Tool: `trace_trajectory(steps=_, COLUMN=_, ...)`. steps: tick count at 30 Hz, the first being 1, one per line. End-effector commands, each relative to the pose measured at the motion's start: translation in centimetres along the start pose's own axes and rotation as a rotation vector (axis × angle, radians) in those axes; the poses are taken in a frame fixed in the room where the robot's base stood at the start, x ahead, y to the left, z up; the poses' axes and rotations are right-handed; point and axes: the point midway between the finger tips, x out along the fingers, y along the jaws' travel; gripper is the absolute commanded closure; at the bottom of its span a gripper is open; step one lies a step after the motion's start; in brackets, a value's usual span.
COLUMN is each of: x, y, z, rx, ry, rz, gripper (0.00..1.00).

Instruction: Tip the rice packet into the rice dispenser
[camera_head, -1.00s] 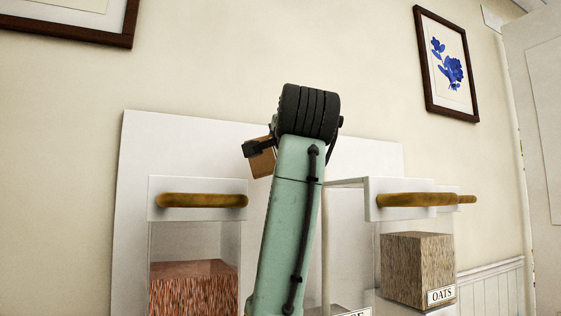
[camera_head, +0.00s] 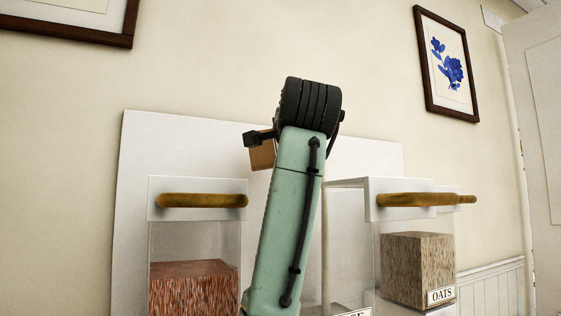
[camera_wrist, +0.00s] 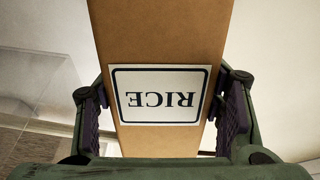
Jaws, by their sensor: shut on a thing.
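The rice packet (camera_wrist: 165,40) is a brown box with a RICE label that reads upside down in the wrist view. My gripper (camera_wrist: 163,105) is shut on it, with one finger pad on each side. In the head view only a brown corner of the packet (camera_head: 262,153) shows to the left of my arm, and the gripper is mostly hidden behind the arm. The rice dispenser (camera_head: 343,240) is a clear box behind and to the right of my arm. Its label (camera_head: 350,312) is cut off at the bottom edge, and much of the dispenser is hidden.
A dispenser with reddish grain (camera_head: 194,285) stands at the left, and the oats dispenser (camera_head: 417,265) at the right. The space above the dispensers is open.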

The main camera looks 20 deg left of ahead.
Motion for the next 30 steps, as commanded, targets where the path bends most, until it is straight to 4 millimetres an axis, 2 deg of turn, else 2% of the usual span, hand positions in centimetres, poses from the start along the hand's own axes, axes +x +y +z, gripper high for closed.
trace_trajectory(steps=6, x=-0.09, y=-0.61, z=-0.28, rx=0.07, ry=-0.001, rz=-0.002, gripper=0.77)
trace_trajectory(steps=30, x=-0.03, y=-1.07, z=-0.63, rx=0.148, ry=0.0, rz=-0.002, gripper=0.77)
